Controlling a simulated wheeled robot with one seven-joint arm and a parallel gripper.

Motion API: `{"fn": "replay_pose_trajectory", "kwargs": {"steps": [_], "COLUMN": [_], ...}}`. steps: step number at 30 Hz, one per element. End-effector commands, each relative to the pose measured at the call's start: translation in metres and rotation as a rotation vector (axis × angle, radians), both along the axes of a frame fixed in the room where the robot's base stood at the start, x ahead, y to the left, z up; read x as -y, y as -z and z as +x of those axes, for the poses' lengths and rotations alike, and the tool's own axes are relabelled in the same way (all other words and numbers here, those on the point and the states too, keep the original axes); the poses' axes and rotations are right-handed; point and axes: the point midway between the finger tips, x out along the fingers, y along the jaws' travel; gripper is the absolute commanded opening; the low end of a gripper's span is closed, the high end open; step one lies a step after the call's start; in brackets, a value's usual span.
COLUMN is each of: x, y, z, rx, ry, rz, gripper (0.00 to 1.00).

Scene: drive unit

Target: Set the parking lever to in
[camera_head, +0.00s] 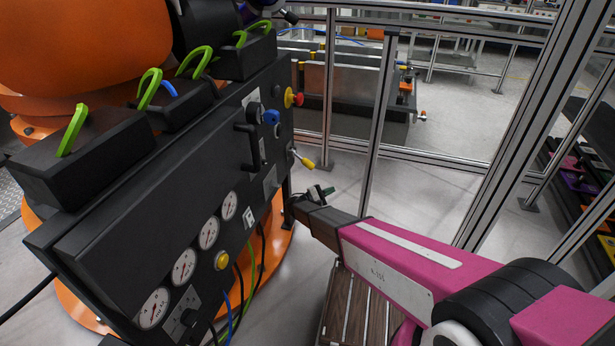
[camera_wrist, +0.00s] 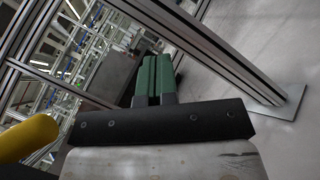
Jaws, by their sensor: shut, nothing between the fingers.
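A lever with a yellow grip (camera_head: 304,160) sticks out from the right end of the black control panel (camera_head: 120,235), angled down to the right. It looks like the parking lever, but I can read no label. My gripper (camera_head: 326,191) is just below and right of the lever's tip, apart from it. In the wrist view the green fingers (camera_wrist: 153,78) are together with nothing between them. A yellow grip (camera_wrist: 28,138) shows large at the left edge of the wrist view, beside the fingers and close to the camera. The lever's base is not in the wrist view.
The panel also carries a red and yellow stop button (camera_head: 293,98), a blue knob (camera_head: 271,117), a black handle (camera_head: 248,147), several gauges and a yellow button (camera_head: 221,260). Metal fence posts (camera_head: 378,110) stand behind. Open floor lies right of the lever.

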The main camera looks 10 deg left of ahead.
Motion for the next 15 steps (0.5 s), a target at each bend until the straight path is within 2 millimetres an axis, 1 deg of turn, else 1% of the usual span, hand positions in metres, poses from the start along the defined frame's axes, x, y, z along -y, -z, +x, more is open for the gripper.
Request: {"fn": "replay_pose_trajectory", "kwargs": {"steps": [1, 2, 3, 6, 9, 10, 12, 15], "x": [-0.042, -0.06, -0.083, -0.131, -0.162, -0.169, -0.177, -0.179], "y": [0.016, 0.021, 0.027, 0.038, 0.046, 0.048, 0.049, 0.046], "z": [0.003, 0.001, -0.003, -0.014, -0.025, -0.028, -0.031, -0.03], "rx": [0.035, 0.056, 0.086, 0.151, 0.199, 0.209, 0.225, 0.233], "ry": [-0.062, -0.094, -0.134, -0.219, -0.275, -0.287, -0.304, -0.313], "rz": [-0.072, -0.111, -0.16, -0.255, -0.314, -0.326, -0.344, -0.354], "gripper": [0.0, 0.0, 0.0, 0.0, 0.0, 0.0, 0.0, 0.0]}}
